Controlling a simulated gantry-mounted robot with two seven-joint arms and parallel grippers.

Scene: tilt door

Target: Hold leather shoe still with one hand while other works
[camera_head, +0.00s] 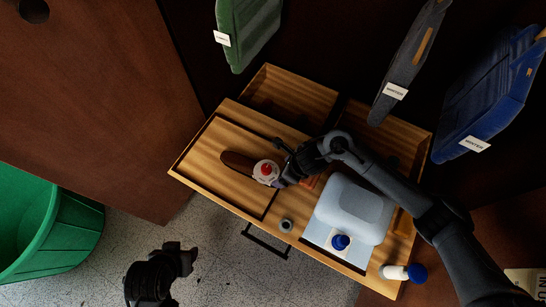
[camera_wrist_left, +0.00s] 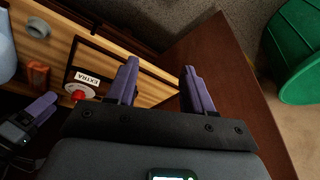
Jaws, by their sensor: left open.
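The brown leather shoe (camera_head: 236,162) lies in the left compartment of the pulled-out wooden drawer. A white round item with a red cap (camera_head: 265,170) covers its right end. It also shows in the left wrist view (camera_wrist_left: 80,92), by an EXTRA label; the shoe is hard to make out there. My left gripper (camera_head: 189,259) is outside the drawer, below and left of the shoe. Its fingers (camera_wrist_left: 160,82) are open and empty.
The drawer (camera_head: 225,200) also holds a white rounded container (camera_head: 355,208), a blue-capped bottle (camera_head: 340,242) and a small grey item (camera_head: 286,225). A green bin (camera_head: 75,240) stands at lower left. Green, grey and blue tagged bags or garments (camera_head: 488,90) hang above. Speckled floor lies open below the drawer.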

